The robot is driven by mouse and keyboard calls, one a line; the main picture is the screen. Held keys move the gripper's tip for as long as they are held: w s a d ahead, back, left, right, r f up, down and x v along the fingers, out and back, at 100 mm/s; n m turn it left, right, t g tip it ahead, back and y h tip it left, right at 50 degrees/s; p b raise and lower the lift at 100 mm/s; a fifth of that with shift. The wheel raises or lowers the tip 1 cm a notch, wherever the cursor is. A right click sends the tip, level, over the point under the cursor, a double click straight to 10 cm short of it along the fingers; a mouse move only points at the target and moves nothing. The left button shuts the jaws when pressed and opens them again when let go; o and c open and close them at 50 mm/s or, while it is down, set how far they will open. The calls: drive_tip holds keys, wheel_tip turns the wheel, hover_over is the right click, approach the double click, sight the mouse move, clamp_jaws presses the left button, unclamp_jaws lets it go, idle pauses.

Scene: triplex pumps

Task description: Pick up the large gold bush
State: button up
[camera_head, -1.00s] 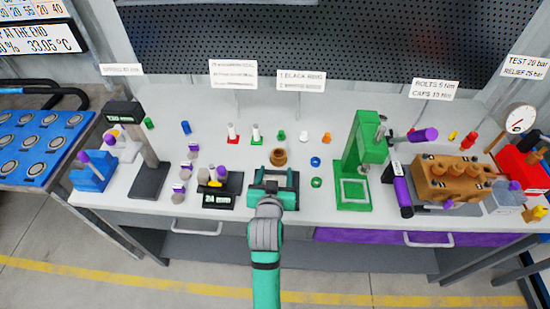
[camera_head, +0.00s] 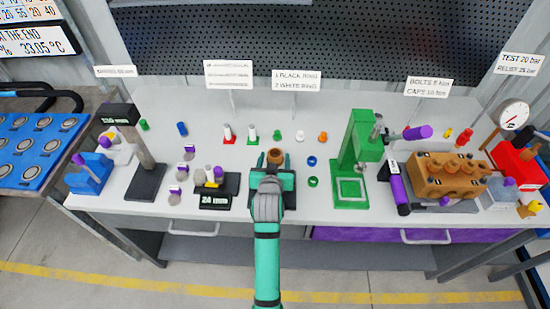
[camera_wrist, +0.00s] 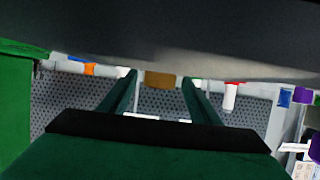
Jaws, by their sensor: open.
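The large gold bush (camera_head: 275,156) stands on the white bench straight beyond my gripper, its lower part hidden behind the gripper in the head view. My gripper (camera_head: 274,163) is open, its two green fingers pointing at the bush. In the wrist view the bush (camera_wrist: 160,79) shows between the open fingertips (camera_wrist: 159,78), with a gap on each side. I cannot tell whether the fingertips have passed its sides or stop just short. Nothing is held.
Red and green based white pieces (camera_head: 227,134) stand behind left. A black 24 mm block (camera_head: 215,201) lies left of my arm.

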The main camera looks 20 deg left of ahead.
drive_tip(key=c, duration=1.3)
drive_tip(key=shift+o, duration=0.4)
drive_tip(key=shift+r, duration=0.2)
